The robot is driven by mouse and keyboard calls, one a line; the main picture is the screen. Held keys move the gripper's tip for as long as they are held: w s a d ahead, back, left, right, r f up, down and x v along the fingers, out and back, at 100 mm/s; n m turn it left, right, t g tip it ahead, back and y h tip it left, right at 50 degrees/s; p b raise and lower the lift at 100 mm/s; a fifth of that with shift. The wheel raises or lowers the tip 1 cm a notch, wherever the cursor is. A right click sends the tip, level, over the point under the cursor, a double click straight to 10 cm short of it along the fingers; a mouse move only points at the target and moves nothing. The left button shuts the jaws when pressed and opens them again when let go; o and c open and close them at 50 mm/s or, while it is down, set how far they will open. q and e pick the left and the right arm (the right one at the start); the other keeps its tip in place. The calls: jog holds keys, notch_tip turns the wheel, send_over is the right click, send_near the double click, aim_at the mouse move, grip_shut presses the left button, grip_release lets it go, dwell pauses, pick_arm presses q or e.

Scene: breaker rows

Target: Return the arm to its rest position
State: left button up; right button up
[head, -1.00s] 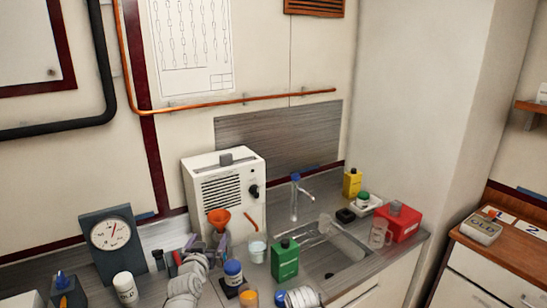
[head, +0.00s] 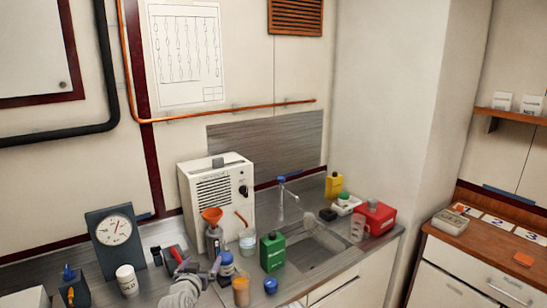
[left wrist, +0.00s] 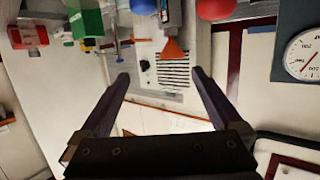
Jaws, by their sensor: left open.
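My left arm comes in at the bottom of the head view, and its left gripper (head: 200,262) is over the front of the grey counter (head: 215,296). In the left wrist view the gripper (left wrist: 161,78) shows two dark fingers spread wide, with nothing between them. That view is turned over. Beyond the fingers, apart from them, are the white heater-like box (left wrist: 172,72) and an orange funnel (left wrist: 174,48). My right gripper does not show.
Close around the gripper stand a white jar (head: 127,281), a blue-capped bottle (head: 226,266), an orange cup (head: 241,291) and a green bottle (head: 272,252). A dial scale (head: 115,238) stands at left. A sink (head: 315,248) and red can (head: 376,219) are at right.

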pick_arm(q)
jog(key=s+d+f+m+g+h, duration=0.2)
jog(key=s+d+f+m+g, duration=0.1)
jog(key=s+d+f+g, duration=0.75)
jog(key=s+d+f+g+y, duration=0.1)
jog(key=s+d+f+g, duration=0.1)
jog(key=s, duration=0.4)
jog(key=s+d+f+g+y, duration=0.2)
jog(key=s+f+g, duration=0.1)
jog(key=s, duration=0.4)
jog(key=shift+s+d+f+m+y, duration=0.15)
jog(key=shift+f+m+y, duration=0.15)
jog(key=shift+m, duration=0.1)
